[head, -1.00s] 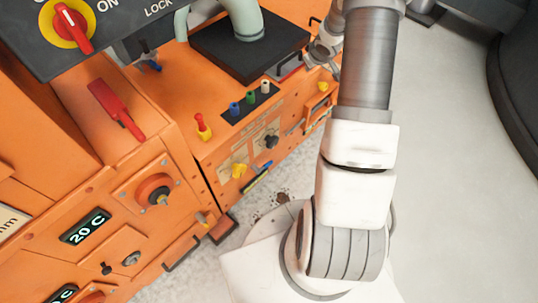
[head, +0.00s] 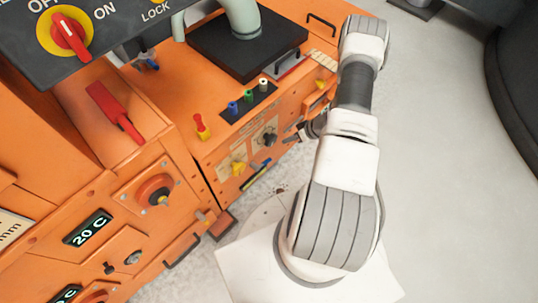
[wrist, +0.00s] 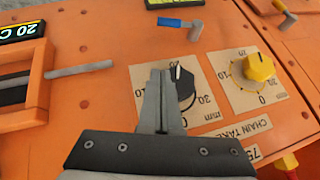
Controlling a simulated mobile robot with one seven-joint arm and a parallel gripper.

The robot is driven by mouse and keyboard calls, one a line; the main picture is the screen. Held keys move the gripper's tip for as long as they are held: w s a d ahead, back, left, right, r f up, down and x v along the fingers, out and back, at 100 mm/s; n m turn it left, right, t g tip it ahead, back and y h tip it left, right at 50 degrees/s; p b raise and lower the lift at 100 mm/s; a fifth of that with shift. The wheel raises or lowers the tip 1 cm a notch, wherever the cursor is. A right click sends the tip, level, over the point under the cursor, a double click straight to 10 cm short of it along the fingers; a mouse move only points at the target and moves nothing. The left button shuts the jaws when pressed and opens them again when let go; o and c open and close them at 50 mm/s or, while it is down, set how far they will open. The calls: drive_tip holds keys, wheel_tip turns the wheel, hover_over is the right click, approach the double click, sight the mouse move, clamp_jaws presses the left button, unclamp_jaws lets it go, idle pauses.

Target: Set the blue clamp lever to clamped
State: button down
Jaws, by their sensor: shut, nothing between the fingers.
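The blue lever (wrist: 172,23) is at the top of the wrist view, beside a yellow-and-black label. Its blue grip lies roughly level in that picture and joins a grey piece at its right end. In the head view the same blue lever (head: 262,165) is low on the orange front panel. My gripper (wrist: 161,72) is shut and empty. In the wrist view its fingertips overlap the black knob's dial, below the lever and apart from it.
The black knob (wrist: 183,84) and yellow knob (wrist: 258,68) are on the same panel. A grey bar handle (wrist: 80,68) juts out at left. Another small blue-tipped part (head: 151,65) hangs under the dark control box (head: 105,40). Floor (head: 440,180) is clear at right.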

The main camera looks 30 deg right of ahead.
drive_tip(key=shift+s+a+f, duration=0.3)
drive_tip(key=shift+a+f, duration=0.05)
drive_tip(key=shift+f, duration=0.05)
drive_tip(key=b, duration=0.4)
hover_over(271, 160)
drive_tip(key=f, duration=0.8)
drive_tip(key=shift+w+d+f, duration=0.1)
drive_tip(key=shift+w+d, duration=0.25)
drive_tip(key=shift+w, duration=0.05)
drive_tip(key=shift+s+a+f, duration=0.15)
drive_tip(key=shift+s+f, duration=0.05)
drive_tip(key=shift+f, duration=0.35)
drive_tip(key=shift+s+a+f, duration=0.15)
drive_tip(key=shift+f, duration=0.4)
drive_tip(key=shift+s+a+f, duration=0.15)
drive_tip(key=shift+s+f, duration=0.05)
drive_tip(key=shift+f, duration=0.4)
